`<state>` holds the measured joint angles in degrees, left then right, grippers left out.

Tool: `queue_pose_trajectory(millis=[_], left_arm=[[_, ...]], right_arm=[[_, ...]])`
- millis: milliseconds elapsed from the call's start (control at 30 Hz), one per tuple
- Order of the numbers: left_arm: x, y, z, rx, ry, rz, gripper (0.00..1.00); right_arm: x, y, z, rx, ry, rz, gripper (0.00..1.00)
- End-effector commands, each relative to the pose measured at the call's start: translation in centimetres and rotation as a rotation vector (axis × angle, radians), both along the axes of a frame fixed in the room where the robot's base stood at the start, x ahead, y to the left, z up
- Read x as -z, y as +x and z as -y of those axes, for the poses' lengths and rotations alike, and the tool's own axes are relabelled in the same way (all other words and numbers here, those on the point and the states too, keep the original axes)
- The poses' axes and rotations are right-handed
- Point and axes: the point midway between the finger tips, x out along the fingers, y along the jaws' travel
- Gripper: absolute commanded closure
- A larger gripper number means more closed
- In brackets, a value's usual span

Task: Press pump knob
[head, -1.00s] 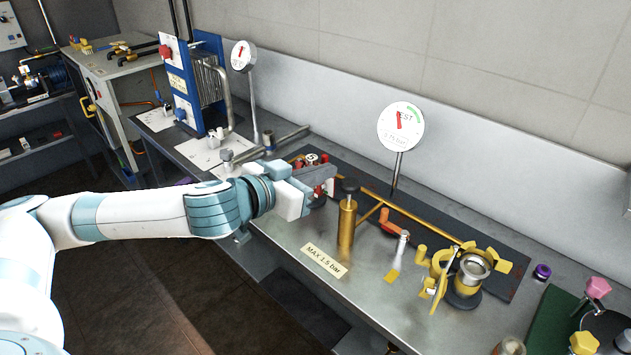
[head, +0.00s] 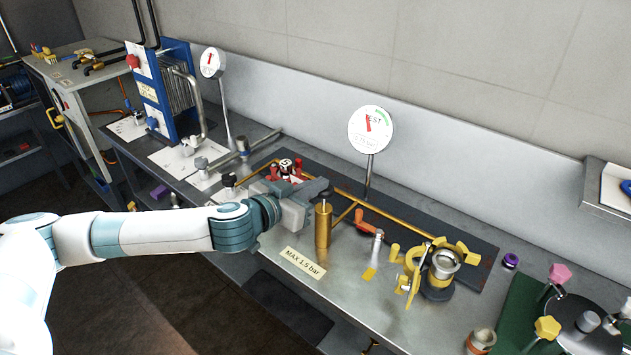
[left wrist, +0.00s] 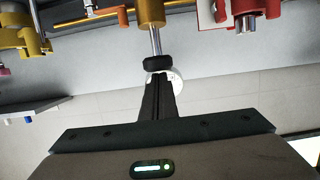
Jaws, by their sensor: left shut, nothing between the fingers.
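The pump is an upright brass cylinder (head: 323,228) on the steel bench, with a black knob (head: 324,195) on top. In the left wrist view, which is upside down, the black knob (left wrist: 157,63) sits on a bare steel rod standing out of the brass body (left wrist: 150,10). My left gripper (head: 312,190) is shut and empty, just left of the knob in the head view. In the left wrist view its dark fingertips (left wrist: 158,80) point at the knob, very close; I cannot tell whether they touch. My right gripper is not in view.
A test gauge (head: 371,129) stands behind the pump. Red valve fittings (head: 285,170) lie behind my gripper. An orange-handled valve (head: 365,215) and a yellow clamp fitting (head: 412,270) stand to the right. A "MAX 1.5 bar" label (head: 302,262) lies on bare bench in front.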

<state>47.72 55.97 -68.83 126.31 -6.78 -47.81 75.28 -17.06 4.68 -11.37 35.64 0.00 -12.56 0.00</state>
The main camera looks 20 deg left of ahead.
Motion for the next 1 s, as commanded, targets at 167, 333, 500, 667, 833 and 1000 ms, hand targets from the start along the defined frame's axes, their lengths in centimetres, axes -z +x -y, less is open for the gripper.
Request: queue_pose_trajectory(millis=[167, 333, 500, 667, 833, 1000], left_arm=[[0.1, 0.0, 0.0, 0.000, -0.001, -0.001, 1.00], [1.6, -0.1, 0.1, 0.000, -0.003, -0.004, 1.00], [3.4, -0.1, 0.1, 0.000, -0.003, -0.005, 1.00], [3.7, -0.1, 0.0, -0.001, -0.001, -0.005, 1.00], [3.7, -0.1, 0.0, -0.001, 0.000, -0.008, 1.00], [3.7, -0.1, 0.0, -0.001, 0.000, -0.009, 1.00]], right_arm=[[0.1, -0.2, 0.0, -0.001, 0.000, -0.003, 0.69], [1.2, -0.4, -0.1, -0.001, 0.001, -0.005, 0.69], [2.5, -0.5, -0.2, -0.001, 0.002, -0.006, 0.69], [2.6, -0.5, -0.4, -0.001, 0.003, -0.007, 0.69], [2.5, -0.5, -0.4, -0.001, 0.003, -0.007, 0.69], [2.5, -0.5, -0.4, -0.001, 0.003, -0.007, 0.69]])
